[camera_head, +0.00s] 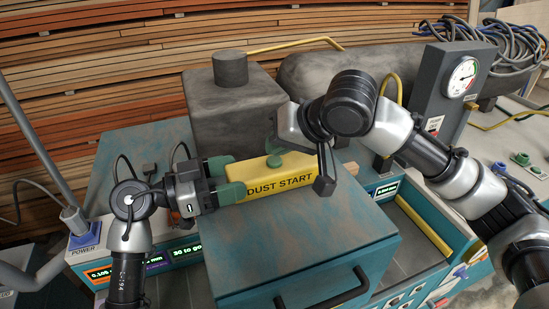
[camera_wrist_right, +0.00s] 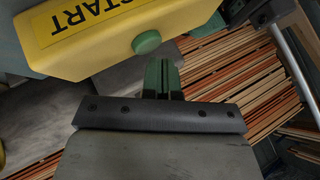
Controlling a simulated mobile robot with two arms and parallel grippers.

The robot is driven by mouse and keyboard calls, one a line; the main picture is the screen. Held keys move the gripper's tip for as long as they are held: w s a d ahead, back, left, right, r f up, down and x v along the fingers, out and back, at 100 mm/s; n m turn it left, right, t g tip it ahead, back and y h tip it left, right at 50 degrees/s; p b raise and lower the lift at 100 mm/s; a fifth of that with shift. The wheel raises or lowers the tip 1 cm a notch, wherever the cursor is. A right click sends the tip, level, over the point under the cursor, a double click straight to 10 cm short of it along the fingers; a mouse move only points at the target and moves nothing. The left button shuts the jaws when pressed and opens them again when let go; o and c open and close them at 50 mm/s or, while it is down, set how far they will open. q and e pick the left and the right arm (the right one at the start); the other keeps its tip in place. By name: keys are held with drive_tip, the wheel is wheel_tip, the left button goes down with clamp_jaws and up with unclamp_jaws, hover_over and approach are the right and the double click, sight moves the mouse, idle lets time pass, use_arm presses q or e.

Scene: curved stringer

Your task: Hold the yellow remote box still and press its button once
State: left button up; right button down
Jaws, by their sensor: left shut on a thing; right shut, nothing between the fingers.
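The yellow remote box (camera_head: 262,176), marked "DUST START", is above the teal machine top in the head view. My left gripper (camera_head: 228,180) is shut on its left end, a green finger on either side. The round green button (camera_head: 274,162) is on the box's upper face. My right gripper (camera_head: 273,147) is shut and empty by the button, its fingers partly hidden by its own body. In the right wrist view, the shut green fingertips (camera_wrist_right: 162,66) are close to the button (camera_wrist_right: 146,42) beside the yellow box (camera_wrist_right: 120,35). I cannot tell whether they touch.
The teal cabinet (camera_head: 310,250) with a black handle lies below the box. A grey machine block (camera_head: 230,110) stands behind it. A pressure gauge panel (camera_head: 450,85) is at the right. Stacked boards (camera_head: 100,60) fill the back.

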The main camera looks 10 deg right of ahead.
sight(277, 158)
drive_tip(key=shift+f, duration=0.45)
idle(0.6)
drive_tip(key=shift+r, duration=0.85)
drive_tip(key=shift+r, duration=0.15)
drive_tip(key=shift+r, duration=2.4)
use_arm(q)
drive_tip(key=o, duration=1.2)
drive_tip(key=shift+o, duration=0.3)
